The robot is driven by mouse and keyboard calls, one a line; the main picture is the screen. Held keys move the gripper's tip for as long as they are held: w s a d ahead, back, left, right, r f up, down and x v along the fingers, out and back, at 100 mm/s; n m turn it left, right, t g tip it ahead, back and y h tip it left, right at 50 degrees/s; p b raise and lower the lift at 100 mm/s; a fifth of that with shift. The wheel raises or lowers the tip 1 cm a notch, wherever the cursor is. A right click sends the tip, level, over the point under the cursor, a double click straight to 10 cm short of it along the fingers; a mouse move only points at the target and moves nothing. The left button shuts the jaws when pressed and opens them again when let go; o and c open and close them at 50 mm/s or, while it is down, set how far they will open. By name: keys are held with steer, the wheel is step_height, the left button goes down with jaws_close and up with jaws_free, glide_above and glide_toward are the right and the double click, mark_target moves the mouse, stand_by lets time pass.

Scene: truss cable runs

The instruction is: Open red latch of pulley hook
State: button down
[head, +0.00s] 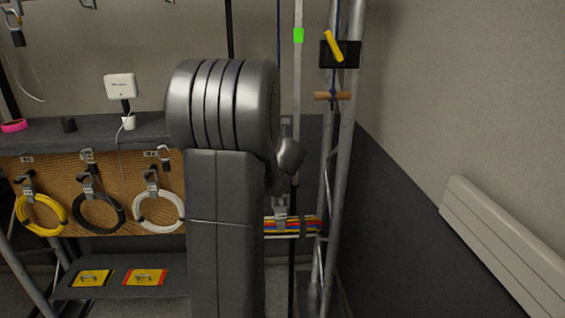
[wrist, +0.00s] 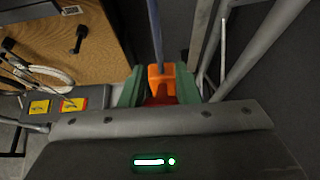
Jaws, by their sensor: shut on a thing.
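In the wrist view, an orange pulley hook (wrist: 161,80) hangs at the end of a blue rope (wrist: 154,30). A dark red part, which looks like its latch (wrist: 160,100), shows just below the orange body. My gripper (wrist: 161,88) has its green fingers on either side of the hook, closed on it. The latch lies between the fingers and is partly hidden; I cannot tell whether it is open. In the head view, my grey arm hides the gripper and the hook.
Truss poles (head: 342,170) stand close on the right, with a yellow lever (head: 333,46) and a wooden handle (head: 332,96). Coloured cables (head: 292,227) cross beside my arm. A board with coiled cables (head: 97,211) is at left. Floor on the right looks clear.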

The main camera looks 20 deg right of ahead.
steer(key=shift+w, duration=0.15)
steer(key=shift+f, duration=0.4)
stand_by(0.8)
